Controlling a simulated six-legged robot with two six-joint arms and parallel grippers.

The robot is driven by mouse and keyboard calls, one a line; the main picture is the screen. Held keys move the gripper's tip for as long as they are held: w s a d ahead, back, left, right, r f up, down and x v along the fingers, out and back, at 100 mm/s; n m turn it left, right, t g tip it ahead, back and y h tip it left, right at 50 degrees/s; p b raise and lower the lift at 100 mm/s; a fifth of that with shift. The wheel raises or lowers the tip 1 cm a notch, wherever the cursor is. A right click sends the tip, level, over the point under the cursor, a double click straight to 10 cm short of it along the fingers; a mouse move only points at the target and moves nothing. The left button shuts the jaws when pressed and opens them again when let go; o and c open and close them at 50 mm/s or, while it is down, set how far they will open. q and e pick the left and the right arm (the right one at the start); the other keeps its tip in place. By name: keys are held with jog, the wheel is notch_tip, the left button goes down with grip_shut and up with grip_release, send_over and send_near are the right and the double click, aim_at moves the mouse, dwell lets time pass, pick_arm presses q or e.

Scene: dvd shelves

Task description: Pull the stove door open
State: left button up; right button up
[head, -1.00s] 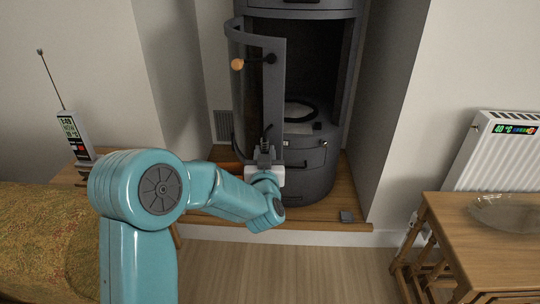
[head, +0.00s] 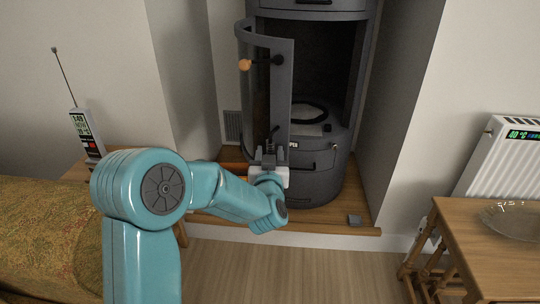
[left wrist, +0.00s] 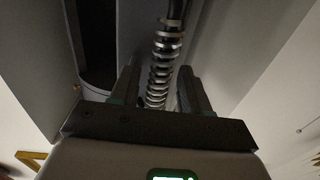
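The dark grey stove (head: 318,175) stands in the alcove. Its curved door (head: 282,85) stands ajar, swung out on the left side, and the dark inside shows to its right. My left gripper (head: 269,158) is low at the door's front. The handle's lower end is hidden by the gripper. My right gripper is not in view.
A wooden plinth (head: 345,222) lies under the stove. A wooden table (head: 470,250) and a white radiator (head: 505,165) stand at right. A patterned cover (head: 40,235) is at left. The floor in front is clear.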

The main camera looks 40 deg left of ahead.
pick_arm(q)
jog(key=shift+s+d, duration=0.1)
jog(key=b+v, duration=0.6)
jog(key=v, duration=1)
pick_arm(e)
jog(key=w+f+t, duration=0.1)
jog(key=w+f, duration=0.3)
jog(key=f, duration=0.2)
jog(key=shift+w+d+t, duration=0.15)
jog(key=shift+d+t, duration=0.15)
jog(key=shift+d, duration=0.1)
